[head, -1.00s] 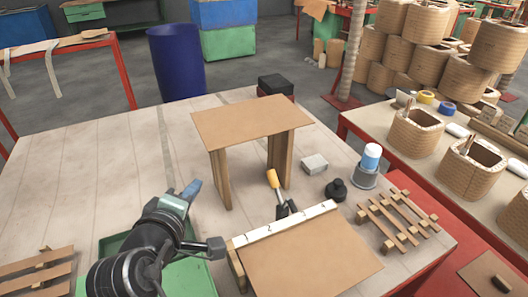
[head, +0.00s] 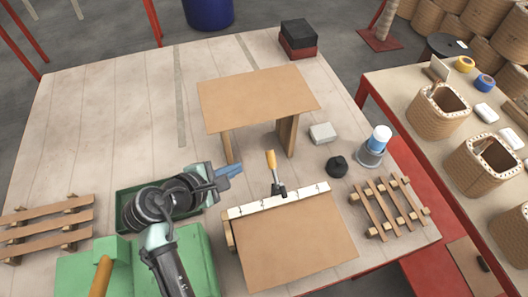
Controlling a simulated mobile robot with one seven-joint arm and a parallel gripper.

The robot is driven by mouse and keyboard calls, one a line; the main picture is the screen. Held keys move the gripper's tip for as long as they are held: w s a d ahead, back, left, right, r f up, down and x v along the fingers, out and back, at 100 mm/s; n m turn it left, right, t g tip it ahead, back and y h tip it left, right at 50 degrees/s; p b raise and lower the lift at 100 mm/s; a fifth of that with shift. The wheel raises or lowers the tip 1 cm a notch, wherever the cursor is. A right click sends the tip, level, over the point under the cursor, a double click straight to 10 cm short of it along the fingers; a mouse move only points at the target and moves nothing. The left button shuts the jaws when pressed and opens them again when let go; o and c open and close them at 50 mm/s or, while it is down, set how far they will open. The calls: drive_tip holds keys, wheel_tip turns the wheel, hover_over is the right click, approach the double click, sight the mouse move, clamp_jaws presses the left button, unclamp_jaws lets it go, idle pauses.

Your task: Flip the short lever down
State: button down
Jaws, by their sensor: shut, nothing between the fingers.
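A short lever with an orange-yellow handle (head: 271,160) stands up from a dark mount (head: 278,189) behind a white strip at the back edge of a brown board. The handle leans slightly to the left. My gripper (head: 230,170), with blue fingertips, is shut and empty. In the picture it is left of the handle, pointing toward it with a gap between them. Its height relative to the handle is hard to tell. A second orange-yellow bar (head: 101,277) shows at the bottom left by a green body; its lower end is cut off.
A small brown stand (head: 258,95) rises just behind the lever. A grey block (head: 322,132), a black knobbed piece (head: 337,166) and a blue-white cup (head: 379,140) are to the right. A brown board (head: 295,245) lies in front. The table's left rear is clear.

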sight(275, 172)
drive_tip(key=x, duration=1)
drive_tip(key=r, duration=0.1)
drive_tip(key=s+d+r+p, duration=0.1)
drive_tip(key=s+r, duration=0.1)
drive_tip(key=shift+d+p, duration=0.3)
drive_tip(key=shift+p, duration=0.1)
